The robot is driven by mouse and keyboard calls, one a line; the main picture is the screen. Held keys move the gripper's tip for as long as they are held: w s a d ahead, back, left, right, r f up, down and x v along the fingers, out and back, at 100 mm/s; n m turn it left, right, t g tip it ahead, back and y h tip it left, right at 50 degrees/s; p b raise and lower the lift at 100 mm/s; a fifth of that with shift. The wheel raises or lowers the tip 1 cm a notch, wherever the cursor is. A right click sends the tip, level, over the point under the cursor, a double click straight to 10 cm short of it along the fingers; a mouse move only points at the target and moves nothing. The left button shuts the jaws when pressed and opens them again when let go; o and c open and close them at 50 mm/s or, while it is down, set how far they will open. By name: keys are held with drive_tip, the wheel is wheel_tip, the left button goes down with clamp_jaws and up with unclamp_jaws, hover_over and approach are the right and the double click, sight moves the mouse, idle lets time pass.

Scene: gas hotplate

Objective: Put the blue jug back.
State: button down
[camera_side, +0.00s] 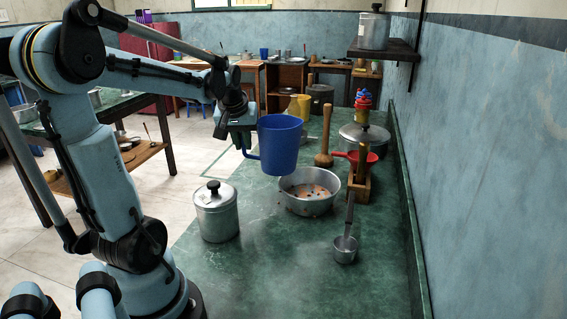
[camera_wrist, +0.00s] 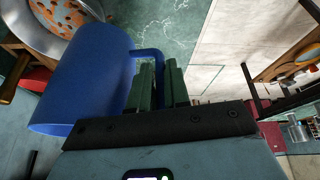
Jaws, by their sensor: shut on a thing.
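The blue jug (camera_side: 279,144) is in the air above the green counter (camera_side: 290,265), upright in the side view. My gripper (camera_side: 243,142) is at its left, shut on the jug's handle. In the wrist view the blue jug (camera_wrist: 85,75) fills the left side, and its handle runs between the green fingers of my gripper (camera_wrist: 157,85). The jug hangs just behind and above the edge of a metal pan (camera_side: 309,191) holding orange-brown contents, apart from it as far as I can tell. The jug's inside is mostly hidden.
A lidded metal canister (camera_side: 216,211) stands at the front left of the pan. A ladle (camera_side: 346,240), a wooden stand with a red funnel (camera_side: 357,160), a wooden pestle (camera_side: 325,140) and a large lidded pot (camera_side: 364,142) stand right and behind.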

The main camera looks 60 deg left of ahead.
drive_tip(key=shift+s+a+f, duration=0.65)
drive_tip(key=shift+a+f, duration=0.8)
drive_tip(key=shift+f, duration=0.15)
drive_tip(key=shift+s+a+f, duration=0.7)
drive_tip(key=shift+a+f, duration=0.75)
drive_tip(key=shift+f, duration=0.2)
drive_tip(key=shift+s+a+f, duration=0.65)
drive_tip(key=shift+a+f, duration=0.8)
drive_tip(key=shift+f, duration=0.15)
drive_tip(key=c, duration=1.1)
unclamp_jaws()
drive_tip(key=v, duration=1.2)
drive_tip(key=w+d+m+t+h, duration=0.1)
drive_tip(key=w+d+m+t, duration=0.4)
drive_tip(key=d, duration=1.3)
drive_tip(key=w+d+f+m+h, duration=0.1)
drive_tip(key=d+m, duration=0.2)
drive_tip(key=d, duration=0.4)
drive_tip(key=w+d+f+m+h, duration=0.1)
drive_tip(key=d+f+m, duration=0.1)
drive_tip(key=d, duration=0.5)
drive_tip(key=shift+d+f+m+g+h, duration=0.3)
drive_tip(key=shift+m, duration=0.5)
